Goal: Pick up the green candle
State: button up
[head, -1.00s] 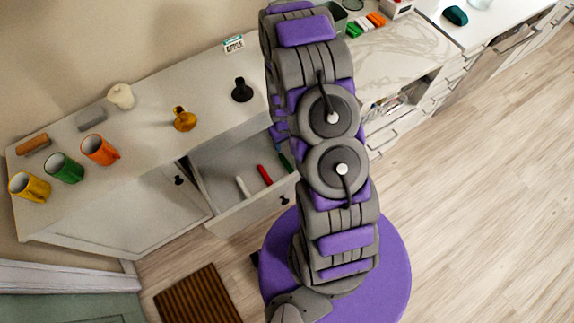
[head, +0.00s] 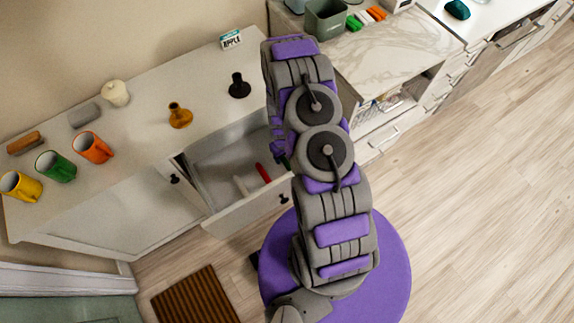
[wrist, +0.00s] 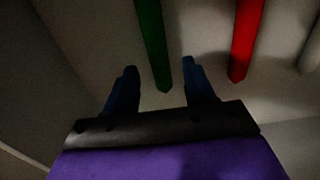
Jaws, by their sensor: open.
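The green candle (wrist: 151,42) shows in the wrist view, long and thin, lying on the drawer floor. Its near end reaches between the two fingertips of my gripper (wrist: 160,78). The blue fingers are apart, one on each side of that end, and the gripper is open and empty. A red candle (wrist: 246,38) lies to the right, beyond the right finger; the head view shows it in the open drawer (head: 245,213). A white candle (wrist: 312,48) is at the right edge of the wrist view.
The drawer's wall (wrist: 50,75) rises at the left in the wrist view. On the cabinet top (head: 135,125) stand a yellow mug (head: 22,187), a green mug (head: 55,167), an orange mug (head: 92,148), a brown candle holder (head: 179,117) and a black one (head: 239,87).

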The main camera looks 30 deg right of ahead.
notch_tip(320, 180, down, 2)
jog(key=shift+s+f, duration=0.1)
jog(key=shift+f, duration=0.15)
jog(key=shift+c, duration=0.3)
grip_shut()
